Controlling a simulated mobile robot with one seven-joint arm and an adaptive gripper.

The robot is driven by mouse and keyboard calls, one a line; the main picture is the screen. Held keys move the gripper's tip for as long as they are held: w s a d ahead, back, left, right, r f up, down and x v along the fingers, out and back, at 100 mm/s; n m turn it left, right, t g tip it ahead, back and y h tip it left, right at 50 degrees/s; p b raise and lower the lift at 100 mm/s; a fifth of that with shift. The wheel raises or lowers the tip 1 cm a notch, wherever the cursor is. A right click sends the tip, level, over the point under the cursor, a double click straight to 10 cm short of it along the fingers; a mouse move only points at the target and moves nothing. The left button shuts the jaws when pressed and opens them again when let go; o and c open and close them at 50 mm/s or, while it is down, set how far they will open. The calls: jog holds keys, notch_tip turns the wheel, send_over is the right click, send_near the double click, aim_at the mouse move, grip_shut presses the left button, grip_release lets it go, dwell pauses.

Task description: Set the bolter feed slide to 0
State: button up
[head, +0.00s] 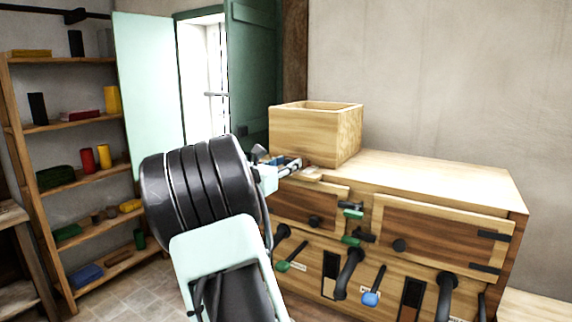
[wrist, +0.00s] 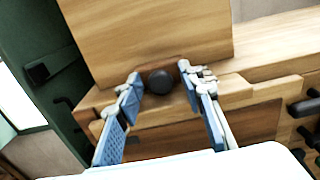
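A round black knob (wrist: 160,82) shows in the wrist view on a dark wooden strip at the foot of a wooden box (wrist: 150,35); it may belong to the feed slide, but I see no readable label or scale. My gripper (wrist: 162,80) is open, with one blue-padded finger on each side of the knob and a visible gap to both. In the head view, my gripper (head: 289,166) is at the front left of the box (head: 312,137) on the cabinet top, and hides the knob. A pale wooden piece (head: 311,175) lies just right of the fingers.
The cabinet (head: 440,178) has two front doors with black knobs, green handles (head: 352,212), a green-tipped lever (head: 284,266), a blue-tipped lever (head: 371,298) and curved black handles below. The cabinet top right of the box is clear. A green shutter (head: 253,70) stands behind; shelves (head: 70,125) stand left.

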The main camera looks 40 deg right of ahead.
grip_shut()
jog(key=shift+x, duration=1.15)
jog(key=shift+a+r, duration=0.1)
jog(key=shift+c, duration=1)
grip_release()
jog(key=o, duration=0.4)
